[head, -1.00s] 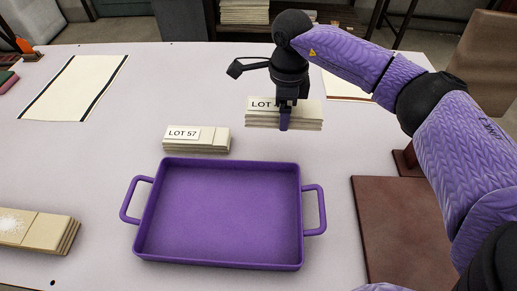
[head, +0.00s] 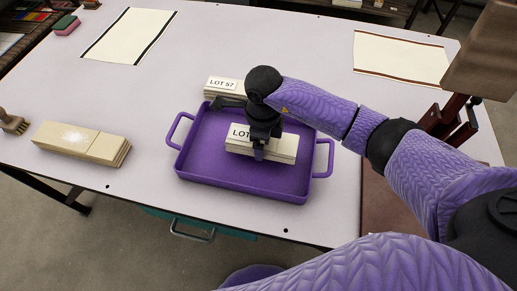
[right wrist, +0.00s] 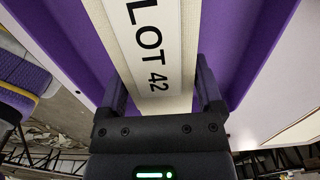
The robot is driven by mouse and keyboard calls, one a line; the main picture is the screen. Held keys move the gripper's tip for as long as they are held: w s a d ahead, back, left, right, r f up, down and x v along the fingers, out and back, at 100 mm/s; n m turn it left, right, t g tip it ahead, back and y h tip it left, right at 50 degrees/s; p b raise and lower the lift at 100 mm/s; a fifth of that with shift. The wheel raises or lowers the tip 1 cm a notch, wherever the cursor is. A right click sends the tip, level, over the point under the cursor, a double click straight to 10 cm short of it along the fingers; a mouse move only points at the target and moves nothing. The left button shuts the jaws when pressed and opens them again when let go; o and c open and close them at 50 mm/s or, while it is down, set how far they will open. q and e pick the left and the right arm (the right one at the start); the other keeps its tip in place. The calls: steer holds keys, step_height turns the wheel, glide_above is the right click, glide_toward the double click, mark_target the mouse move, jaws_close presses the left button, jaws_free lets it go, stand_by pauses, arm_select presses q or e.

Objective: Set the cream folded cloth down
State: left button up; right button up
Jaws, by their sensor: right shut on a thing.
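The cream folded cloth (head: 277,146) carries a white label, which reads LOT 42 in the right wrist view (right wrist: 150,45). My right gripper (head: 259,150) is shut on the cloth, with a finger on each side of it in the right wrist view (right wrist: 165,90). The cloth is over the inside of the purple tray (head: 200,165). I cannot tell whether its underside touches the tray floor. My left gripper is not in view.
Another folded cloth labelled LOT 57 (head: 222,85) lies just behind the tray. A cream folded cloth with a white patch (head: 82,140) and a brush (head: 12,122) lie at the left. Flat cloths with dark-striped edges (head: 130,35) lie further back.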

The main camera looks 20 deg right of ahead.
step_height(320, 180, down, 3)
steer(key=shift+f+b, duration=0.15)
steer(key=shift+b, duration=0.35)
steer(key=shift+r, duration=0.2)
steer(key=shift+f, duration=0.1)
steer(key=o, duration=1.1)
steer(key=shift+c, duration=0.2)
step_height(320, 180, up, 12)
steer(key=p, duration=0.4)
steer(key=shift+f+p, duration=0.25)
steer(key=shift+p, duration=0.15)
steer(key=shift+r, duration=0.45)
